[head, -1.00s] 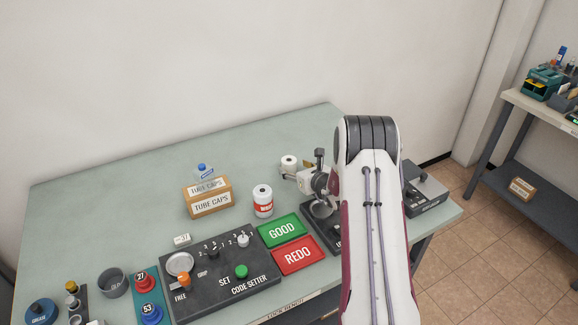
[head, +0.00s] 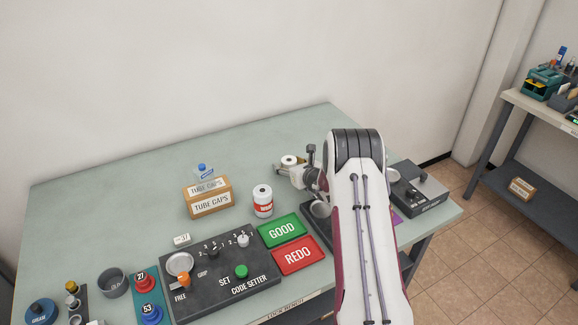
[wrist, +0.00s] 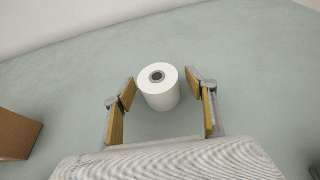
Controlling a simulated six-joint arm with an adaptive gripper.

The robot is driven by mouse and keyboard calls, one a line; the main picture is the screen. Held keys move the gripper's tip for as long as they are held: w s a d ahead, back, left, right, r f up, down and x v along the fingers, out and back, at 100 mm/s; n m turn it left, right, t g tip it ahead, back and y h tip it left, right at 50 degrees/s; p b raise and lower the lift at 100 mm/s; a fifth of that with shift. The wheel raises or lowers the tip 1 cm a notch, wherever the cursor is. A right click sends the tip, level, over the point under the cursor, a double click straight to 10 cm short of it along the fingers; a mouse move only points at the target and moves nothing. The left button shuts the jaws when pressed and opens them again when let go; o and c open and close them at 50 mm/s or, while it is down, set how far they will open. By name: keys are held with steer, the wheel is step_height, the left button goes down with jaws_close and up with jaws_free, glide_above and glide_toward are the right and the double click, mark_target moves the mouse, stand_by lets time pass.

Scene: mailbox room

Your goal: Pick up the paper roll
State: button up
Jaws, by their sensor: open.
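The white paper roll (wrist: 160,97) stands upright on the bench, its dark core hole facing up in the wrist view. It also shows in the head view (head: 289,161). My gripper (wrist: 165,88) is open, with one yellow-padded finger on each side of the roll. The roll sits between the fingertips and a gap shows on both sides, so it is not gripped. In the head view my gripper (head: 291,168) is low at the roll, and its fingers partly cover the lower part of the roll.
A white and red container (head: 262,201) and a tube caps box (head: 207,198) stand left of the roll. Green GOOD (head: 282,230) and red REDO (head: 298,255) trays and the code setter panel (head: 222,272) lie nearer the front. The bench behind the roll is clear.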

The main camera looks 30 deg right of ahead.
mark_target(289, 160)
steer(key=shift+w, duration=0.1)
stand_by(0.4)
steer(key=c, duration=1.2)
steer(key=shift+r, duration=0.15)
steer(key=shift+c, duration=0.2)
steer(key=shift+r, duration=4.9)
